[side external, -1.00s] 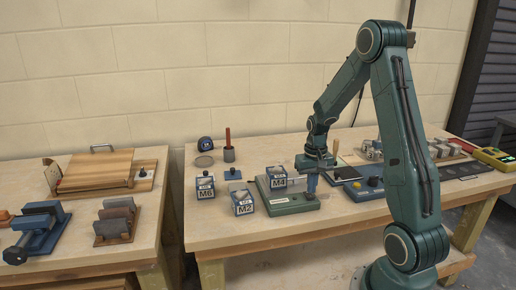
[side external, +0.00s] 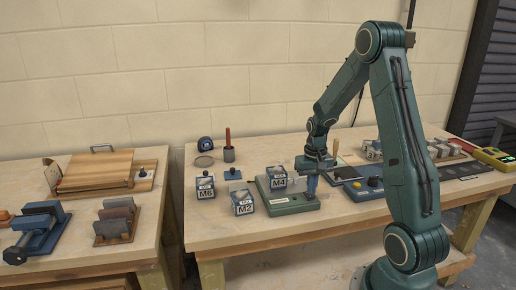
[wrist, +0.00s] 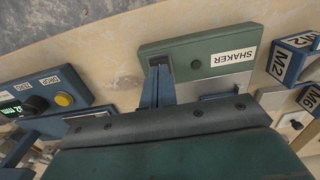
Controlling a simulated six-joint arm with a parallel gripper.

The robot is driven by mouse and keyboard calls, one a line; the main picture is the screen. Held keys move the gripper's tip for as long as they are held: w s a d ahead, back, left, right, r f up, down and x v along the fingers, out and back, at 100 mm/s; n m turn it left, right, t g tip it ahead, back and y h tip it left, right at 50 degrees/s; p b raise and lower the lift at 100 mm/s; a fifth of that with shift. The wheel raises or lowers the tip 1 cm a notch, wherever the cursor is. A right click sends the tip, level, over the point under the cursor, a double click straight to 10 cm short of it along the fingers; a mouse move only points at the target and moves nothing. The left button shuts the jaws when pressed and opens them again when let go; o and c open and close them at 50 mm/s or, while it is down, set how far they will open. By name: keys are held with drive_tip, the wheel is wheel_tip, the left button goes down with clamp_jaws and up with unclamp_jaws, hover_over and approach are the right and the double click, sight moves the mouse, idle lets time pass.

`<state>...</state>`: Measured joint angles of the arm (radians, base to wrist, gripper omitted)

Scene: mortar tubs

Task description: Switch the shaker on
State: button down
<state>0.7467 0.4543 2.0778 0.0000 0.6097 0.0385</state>
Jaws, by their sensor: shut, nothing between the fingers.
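The shaker is a low green box (side external: 294,208) near the front of the right bench, with a blue tub marked M4 (side external: 278,179) on its left part. My gripper (side external: 312,191) is shut and empty, pointing down over the shaker's right end. In the wrist view its fingertips (wrist: 160,72) are at the recess and partly cover it. I cannot tell whether they touch the switch.
Tubs M2 (side external: 243,203) and M6 (side external: 205,187) stand left of the shaker. A blue box with a yellow button (wrist: 64,99) and green display is close on its other side. More tubs and a yellow device (side external: 494,158) are farther right.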

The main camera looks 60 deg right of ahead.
sight(309, 197)
drive_tip(key=shift+f, duration=0.65)
idle(0.7)
drive_tip(key=shift+r, duration=3.5)
drive_tip(key=s+a+r+n+t+h, duration=0.1)
drive_tip(key=a+r+n+t, duration=0.25)
drive_tip(key=a+r, duration=1.05)
drive_tip(key=s+a+r+n+t+y, duration=0.1)
drive_tip(key=s+a+n+t, duration=0.1)
drive_tip(key=s+a+n, duration=0.3)
drive_tip(key=s+a, duration=0.4)
drive_tip(key=a, duration=0.3)
drive_tip(key=shift+s+a, duration=0.25)
drive_tip(key=shift+s, duration=0.15)
